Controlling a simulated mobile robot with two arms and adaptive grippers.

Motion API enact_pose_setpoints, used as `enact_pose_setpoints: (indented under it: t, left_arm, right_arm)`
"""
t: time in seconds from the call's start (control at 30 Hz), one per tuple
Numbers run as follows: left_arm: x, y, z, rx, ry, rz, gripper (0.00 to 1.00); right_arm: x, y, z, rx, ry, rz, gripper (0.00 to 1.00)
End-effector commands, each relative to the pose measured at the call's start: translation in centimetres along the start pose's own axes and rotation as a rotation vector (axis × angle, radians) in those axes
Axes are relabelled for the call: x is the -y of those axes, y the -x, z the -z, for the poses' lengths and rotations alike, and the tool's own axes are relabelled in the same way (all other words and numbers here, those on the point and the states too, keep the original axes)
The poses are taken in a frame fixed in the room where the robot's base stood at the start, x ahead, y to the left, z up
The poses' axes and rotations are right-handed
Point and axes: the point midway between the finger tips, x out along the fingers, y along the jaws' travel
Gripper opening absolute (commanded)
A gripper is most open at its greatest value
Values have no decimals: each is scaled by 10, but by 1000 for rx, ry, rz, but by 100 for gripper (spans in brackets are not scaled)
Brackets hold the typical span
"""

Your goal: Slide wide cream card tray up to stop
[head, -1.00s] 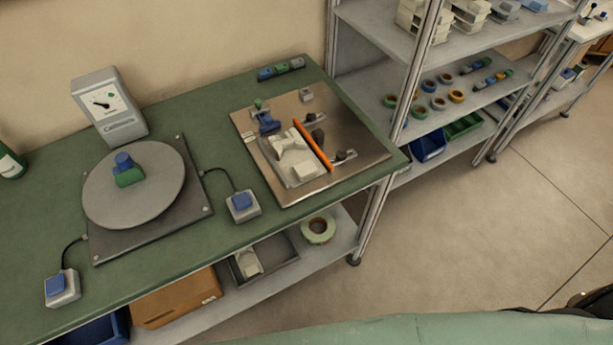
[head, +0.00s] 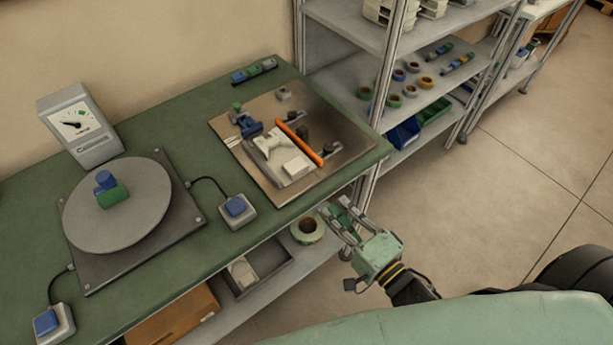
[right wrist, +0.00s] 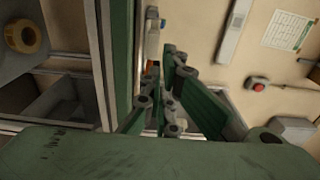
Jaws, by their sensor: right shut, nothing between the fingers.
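A cream tray-like piece (head: 271,148) lies on a brown metal plate (head: 335,162) on the green bench, with a pale block (head: 297,168) at its near end. A long orange bar (head: 300,143) runs along its right side; I cannot tell whether they touch. A blue part (head: 249,128) sits at the far-left end of the cream piece. My right gripper (head: 335,213) is shut and empty, off the bench's front edge, in front of the metal plate. Its fingers also show in the right wrist view (right wrist: 172,58). My left gripper is not in view.
A turntable (head: 135,225) with a blue and a green roll, a dial gauge (head: 77,125) and a blue-topped switch (head: 236,207) stand left on the bench. A tape reel (head: 308,231) and grey bin (head: 268,284) are on the shelf below. A rack (head: 345,88) stands behind right.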

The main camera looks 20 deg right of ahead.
Motion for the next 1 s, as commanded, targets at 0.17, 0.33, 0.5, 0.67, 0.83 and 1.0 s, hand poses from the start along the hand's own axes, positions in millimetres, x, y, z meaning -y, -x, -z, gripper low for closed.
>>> enact_pose_setpoints:
  t: [0.17, 0.33, 0.5, 0.67, 0.83, 1.0]
  left_arm:
    - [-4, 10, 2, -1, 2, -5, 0]
    - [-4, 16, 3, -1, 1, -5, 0]
    - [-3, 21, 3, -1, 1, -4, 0]
    - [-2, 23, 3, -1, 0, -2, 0]
    - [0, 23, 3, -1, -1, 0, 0]
    - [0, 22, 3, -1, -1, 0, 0]
  right_arm:
    - [4, -41, 0, -1, 0, 6, 0]
    - [3, -76, 0, -1, -1, 2, 0]
    - [2, -102, 0, -2, 0, 1, 0]
    - [0, -113, 0, -1, 0, 0, 0]
    - [0, -116, 0, -1, 0, -1, 0]
    - [0, -115, 0, -1, 0, -1, 0]
